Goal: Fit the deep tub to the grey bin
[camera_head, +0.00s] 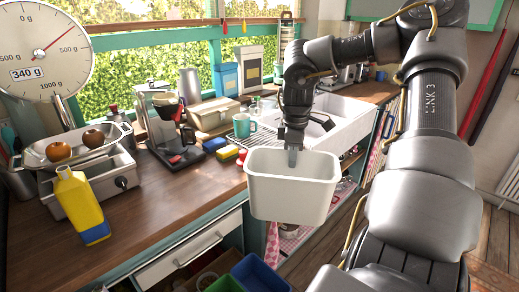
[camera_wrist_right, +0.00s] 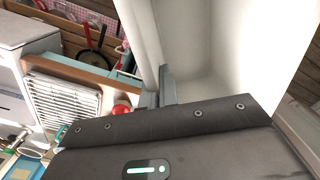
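The deep tub (camera_head: 292,190) is a white, open-topped tub with tapered walls. It hangs upright in front of the counter edge in the head view. My right gripper (camera_head: 292,157) is shut on the tub's far rim, with a finger inside the wall. In the right wrist view the tub's pale wall (camera_wrist_right: 205,50) fills the upper right, and the gripper finger (camera_wrist_right: 167,87) lies against it. I cannot make out a grey bin for certain in either view. My left gripper is not in view.
A blue bin (camera_head: 262,274) and a green bin (camera_head: 224,285) stand low at the bottom edge, below the tub. The wooden counter (camera_head: 160,212) carries a scale, a yellow bottle (camera_head: 82,207) and a coffee maker (camera_head: 172,130). A white sink (camera_head: 345,112) lies behind the tub.

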